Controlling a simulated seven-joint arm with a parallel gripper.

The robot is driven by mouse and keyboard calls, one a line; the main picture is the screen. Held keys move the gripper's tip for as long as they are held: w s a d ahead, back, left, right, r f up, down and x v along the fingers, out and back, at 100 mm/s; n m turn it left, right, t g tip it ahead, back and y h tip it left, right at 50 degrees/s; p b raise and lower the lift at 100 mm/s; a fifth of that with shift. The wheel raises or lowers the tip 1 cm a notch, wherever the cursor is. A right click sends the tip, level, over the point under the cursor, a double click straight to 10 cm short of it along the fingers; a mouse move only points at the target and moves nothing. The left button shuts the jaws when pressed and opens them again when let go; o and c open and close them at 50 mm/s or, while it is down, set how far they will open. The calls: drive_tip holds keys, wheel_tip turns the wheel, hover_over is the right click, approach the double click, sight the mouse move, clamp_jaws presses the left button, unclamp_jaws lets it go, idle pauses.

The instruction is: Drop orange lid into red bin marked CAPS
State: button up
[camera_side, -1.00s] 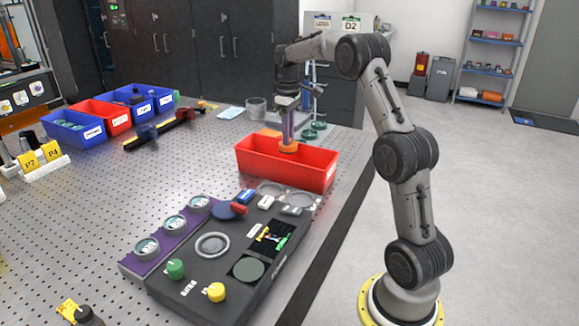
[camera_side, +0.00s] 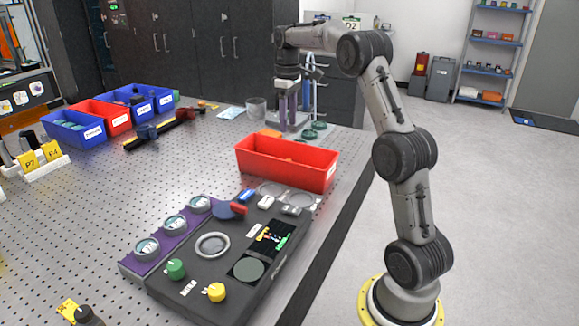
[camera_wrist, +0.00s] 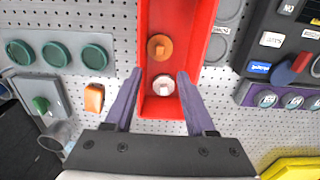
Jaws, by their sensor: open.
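The red bin (camera_side: 262,163) stands on the perforated table in the side view, and it also shows in the wrist view (camera_wrist: 147,12). It has a white label too small to read. The orange lid (camera_wrist: 159,47) lies on the bin's floor, next to a pale round cap (camera_wrist: 163,86). In the side view only a sliver of orange shows over the bin's wall. My gripper (camera_side: 294,113) is above the bin, its purple fingers apart and empty. In the wrist view the open fingers (camera_wrist: 160,72) span the bin's width, and the lid is beyond their tips.
An orange block (camera_wrist: 94,97) lies beside the bin, near a grey holder with green discs (camera_wrist: 57,54). The dark instrument panel (camera_side: 215,255) with knobs is in front of the bin. Blue bins (camera_side: 72,128) and another red bin (camera_side: 108,117) stand at the back left.

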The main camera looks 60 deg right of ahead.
wheel_tip(320, 180, up, 9)
drive_tip(key=shift+r, duration=0.15)
